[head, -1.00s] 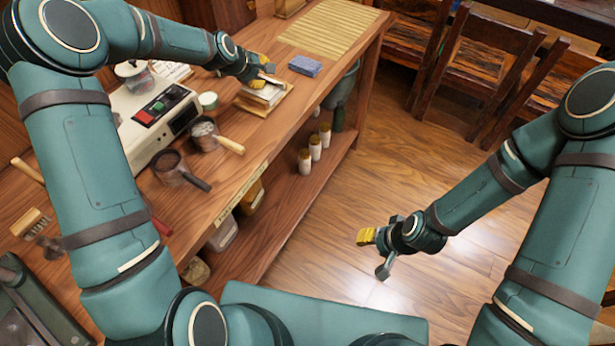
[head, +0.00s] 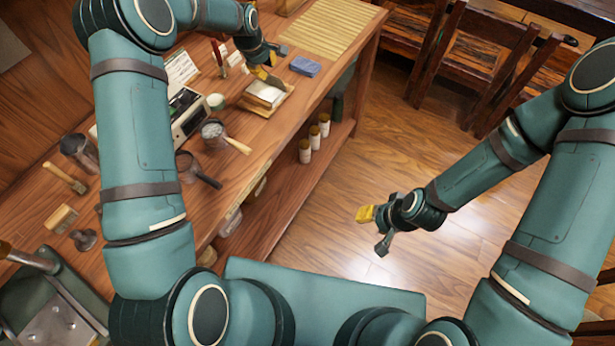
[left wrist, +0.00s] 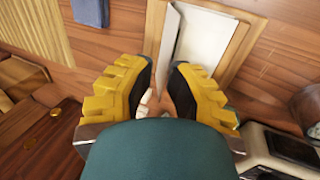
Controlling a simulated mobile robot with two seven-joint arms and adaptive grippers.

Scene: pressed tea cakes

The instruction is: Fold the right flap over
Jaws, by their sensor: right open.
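A white paper wrapper (head: 264,93) lies on a small wooden tray (head: 262,112) on the bench. In the left wrist view the tray's rim (left wrist: 239,45) frames the white paper (left wrist: 205,38), and one white flap (left wrist: 169,38) stands up along its left side. My left gripper (head: 268,77) is at the far edge of the paper. In the left wrist view my left gripper (left wrist: 162,85) has its yellow fingers apart, with the flap's lower end near the gap; I cannot tell if they touch it. My right gripper (head: 372,229) is open and empty above the floor.
A blue cloth (head: 305,66) lies right of the tray, before a bamboo mat (head: 325,28). A strainer cup (head: 212,130), a dark pan (head: 190,167) and a machine (head: 187,112) stand to the left. Several chairs (head: 470,60) are beyond the bench.

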